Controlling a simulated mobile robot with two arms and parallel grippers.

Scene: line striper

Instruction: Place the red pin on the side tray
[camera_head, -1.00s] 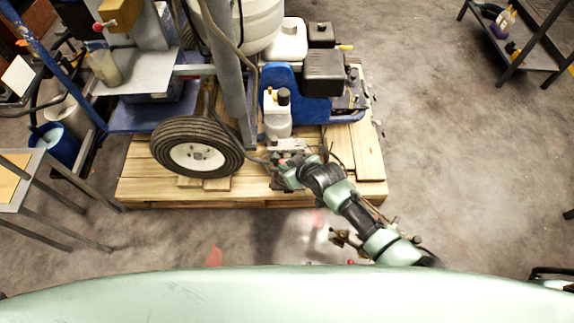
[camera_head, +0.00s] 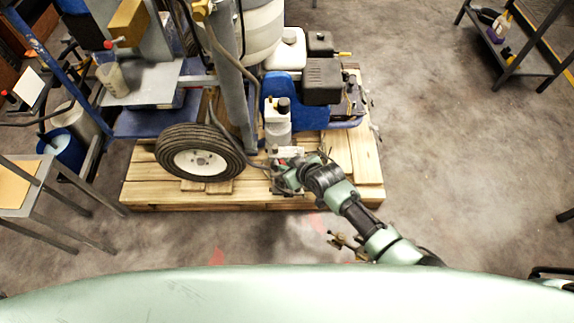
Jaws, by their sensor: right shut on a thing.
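My right gripper (camera_head: 280,172) reaches in from the lower right to the low front of the line striper, beside its wheel. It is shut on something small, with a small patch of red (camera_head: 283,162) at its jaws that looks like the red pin. The jaws and most of the pin are too small and covered to make out clearly. A grey side tray (camera_head: 150,82) sits on the striper at the upper left, well away from the gripper, with a translucent cup (camera_head: 111,76) on it. My left gripper is not in view.
The striper's black tyre (camera_head: 165,140) stands just left of my right gripper, on a wooden pallet (camera_head: 150,197). A white bottle (camera_head: 277,122) and blue engine housing (camera_head: 310,117) are behind it. A metal table (camera_head: 25,190) is at the left.

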